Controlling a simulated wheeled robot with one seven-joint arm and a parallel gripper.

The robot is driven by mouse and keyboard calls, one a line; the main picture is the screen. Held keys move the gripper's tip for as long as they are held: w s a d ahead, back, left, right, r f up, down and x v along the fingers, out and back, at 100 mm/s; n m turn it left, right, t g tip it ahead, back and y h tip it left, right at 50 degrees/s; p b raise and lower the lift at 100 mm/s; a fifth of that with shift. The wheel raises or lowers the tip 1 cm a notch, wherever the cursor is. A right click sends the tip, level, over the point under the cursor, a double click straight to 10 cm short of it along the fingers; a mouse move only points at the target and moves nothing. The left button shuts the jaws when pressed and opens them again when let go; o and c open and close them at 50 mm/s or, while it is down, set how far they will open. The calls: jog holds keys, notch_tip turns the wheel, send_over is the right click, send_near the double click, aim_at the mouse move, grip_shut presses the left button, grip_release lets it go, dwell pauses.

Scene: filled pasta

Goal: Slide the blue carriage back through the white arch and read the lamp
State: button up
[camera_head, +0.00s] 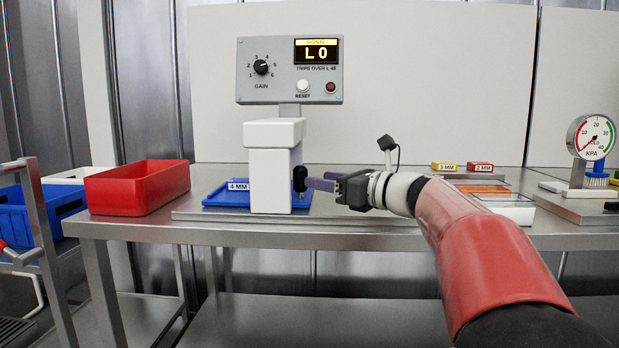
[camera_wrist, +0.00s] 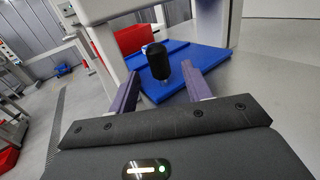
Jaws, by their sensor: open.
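The blue carriage (camera_head: 225,194) is a flat plate on the metal bench, lying partly under the white arch (camera_head: 270,180). It carries a "4 MM" label block and a black knob (camera_head: 299,178) on a short post. In the wrist view the knob (camera_wrist: 157,62) stands between the two purple fingers of my gripper (camera_wrist: 156,88), on the blue plate (camera_wrist: 205,57). The fingers are apart, and I see no contact with the knob. The display (camera_head: 318,50) above reads "L 0". The round lamp (camera_head: 331,87) on the panel is dark red and looks unlit.
A red bin (camera_head: 138,187) stands left of the arch. Yellow "3 MM" (camera_head: 444,167) and red "2 MM" (camera_head: 480,167) blocks lie at the back right. A pressure gauge (camera_head: 591,137) stands at the far right. A gain dial and a white reset button are on the panel.

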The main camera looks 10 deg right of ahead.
aim_at(300, 177)
jog(key=x, duration=0.7)
jog(key=shift+s+a, duration=0.1)
jog(key=shift+s, duration=0.05)
grip_shut()
